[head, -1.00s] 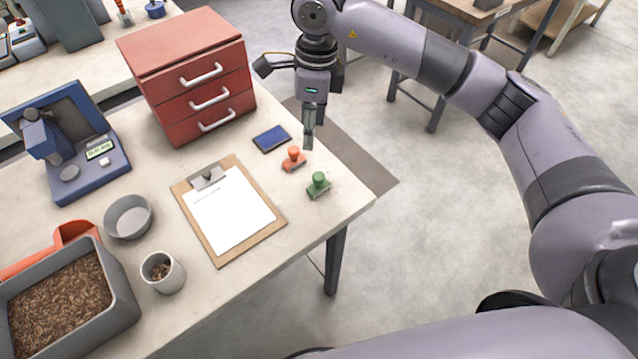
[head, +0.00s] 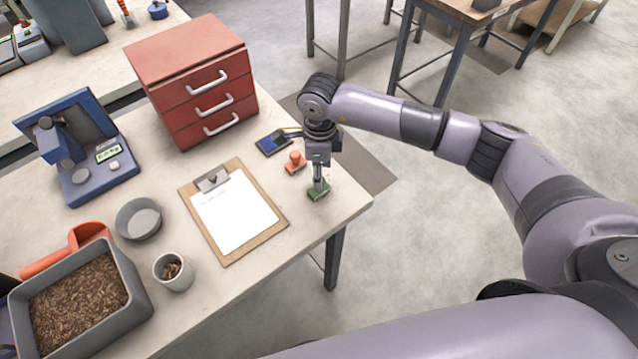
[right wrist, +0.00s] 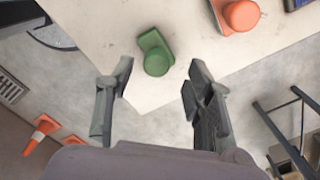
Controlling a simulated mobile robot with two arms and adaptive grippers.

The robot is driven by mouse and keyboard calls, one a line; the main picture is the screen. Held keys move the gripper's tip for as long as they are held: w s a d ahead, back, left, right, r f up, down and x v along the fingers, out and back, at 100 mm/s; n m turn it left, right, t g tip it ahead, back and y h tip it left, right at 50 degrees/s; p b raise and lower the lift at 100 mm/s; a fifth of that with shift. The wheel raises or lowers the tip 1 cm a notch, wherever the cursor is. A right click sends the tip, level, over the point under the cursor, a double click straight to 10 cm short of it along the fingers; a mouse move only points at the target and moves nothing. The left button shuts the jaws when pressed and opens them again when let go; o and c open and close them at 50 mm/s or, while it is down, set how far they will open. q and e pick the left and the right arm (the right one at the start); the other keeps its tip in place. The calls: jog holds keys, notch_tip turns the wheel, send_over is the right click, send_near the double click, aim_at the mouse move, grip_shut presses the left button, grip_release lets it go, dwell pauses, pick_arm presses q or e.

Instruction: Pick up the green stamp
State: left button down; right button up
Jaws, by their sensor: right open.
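The green stamp (head: 317,190) stands upright near the right corner of the table (head: 345,204), its top partly hidden by my right gripper (head: 318,172). That gripper points down just above the stamp. In the right wrist view the green stamp (right wrist: 154,54) lies ahead of the fingers, roughly in line with the gap of the right gripper (right wrist: 160,78). The fingers are wide apart with nothing held between them. My left gripper is in neither view.
An orange stamp (head: 295,162) stands close to the left, with a blue ink pad (head: 271,144) behind it. A clipboard (head: 263,245) lies farther left. A red drawer cabinet (head: 190,70) stands at the back. The table's front right edge is close by.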

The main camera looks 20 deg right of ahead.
jog(key=shift+s+a+f+p, duration=0.15)
jog(key=shift+f+p, duration=0.4)
jog(key=shift+f, duration=1.3)
jog(key=shift+c, duration=0.5)
grip_shut()
